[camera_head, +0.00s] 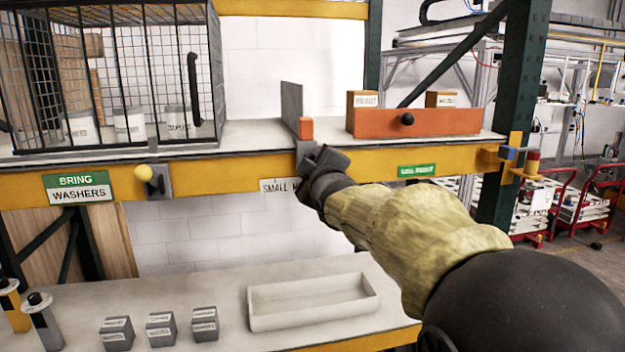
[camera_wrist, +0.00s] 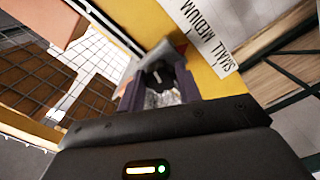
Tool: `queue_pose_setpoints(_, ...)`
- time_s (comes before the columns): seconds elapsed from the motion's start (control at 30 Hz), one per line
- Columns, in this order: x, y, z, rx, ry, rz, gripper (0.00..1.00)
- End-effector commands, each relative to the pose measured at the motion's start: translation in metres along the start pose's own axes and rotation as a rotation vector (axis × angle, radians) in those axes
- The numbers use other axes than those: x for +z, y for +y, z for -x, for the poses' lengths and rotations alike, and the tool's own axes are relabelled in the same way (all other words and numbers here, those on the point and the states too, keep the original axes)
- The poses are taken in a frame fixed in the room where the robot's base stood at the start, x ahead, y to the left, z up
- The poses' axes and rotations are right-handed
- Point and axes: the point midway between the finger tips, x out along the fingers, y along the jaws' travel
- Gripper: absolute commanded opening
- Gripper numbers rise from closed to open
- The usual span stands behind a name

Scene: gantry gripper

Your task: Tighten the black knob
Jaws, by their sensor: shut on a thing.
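My gripper (camera_head: 318,168) is at the front edge of the yellow shelf beam, just below the grey upright divider (camera_head: 291,103). It also shows in the wrist view (camera_wrist: 158,85), with its fingers closed around a small dark piece, the black knob (camera_wrist: 156,76), against a grey bracket on the beam. The fingers hide most of the knob, and in the head view it is covered by my gripper. Another round black knob (camera_head: 407,118) sits on the front of the orange bin on the shelf, apart from my gripper.
A wire cage (camera_head: 193,90) with white containers stands on the shelf's left. A yellow knob (camera_head: 143,173) is on the beam. A "SMALL MEDIUM" label (camera_wrist: 205,35) is close to my gripper. Below, a bench holds a pale tray (camera_head: 315,318) and several small grey blocks.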

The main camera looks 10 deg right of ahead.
Motion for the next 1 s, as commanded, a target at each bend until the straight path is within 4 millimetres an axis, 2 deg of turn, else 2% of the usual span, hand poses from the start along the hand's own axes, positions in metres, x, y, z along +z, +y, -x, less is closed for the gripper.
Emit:
queue_pose_setpoints(0.03,0.0047,-0.0053,0.0000,0.000,-0.003,-0.043,0.12)
queue_pose_setpoints(0.5,0.0031,-0.0047,-0.0002,-0.002,-0.005,-0.450,0.12)
queue_pose_setpoints(0.7,0.0020,-0.0044,-0.0003,-0.003,-0.005,-0.551,0.12)
queue_pose_setpoints(1.0,0.0012,-0.0042,-0.0005,-0.005,-0.006,-0.602,0.12)
